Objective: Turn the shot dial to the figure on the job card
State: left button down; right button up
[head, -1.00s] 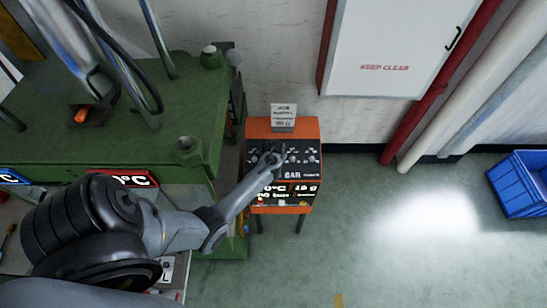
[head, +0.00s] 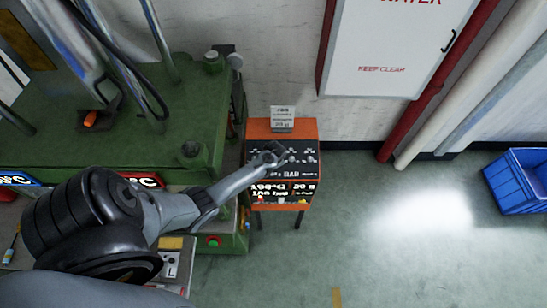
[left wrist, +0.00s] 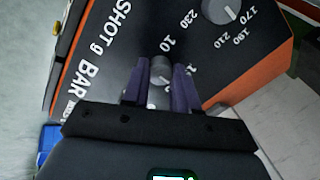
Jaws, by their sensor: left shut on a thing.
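The orange control box (head: 307,127) stands by the wall with a dark sloping panel of dials. The job card (head: 282,118) stands on its top; its print is too small to read. My left gripper (head: 272,157) is at the panel's left part. In the left wrist view its two purple fingers (left wrist: 161,87) are shut on a small grey knob, the shot dial (left wrist: 161,68), with "10" printed close by and "SHOT g" to the left. The fingers partly hide its scale. The display (head: 284,192) shows what looks like 190°C and 20 g. My right gripper is out of view.
A larger dial (left wrist: 221,10) marked 170 to 230 sits near the gripped knob. The green press (head: 120,150) stands left of the box. A blue crate (head: 518,182) is at the far right, with clear floor between.

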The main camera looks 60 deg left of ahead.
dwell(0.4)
pick_arm(q)
jog(key=c, duration=0.9)
grip_release()
jog(key=shift+o, duration=0.2)
jog(key=v, duration=1)
jog(key=shift+d+r+p, duration=0.2)
jog(key=shift+r+p, duration=0.1)
jog(key=shift+r, duration=0.05)
jog(key=shift+s+f, duration=0.1)
jog(key=shift+s, duration=0.05)
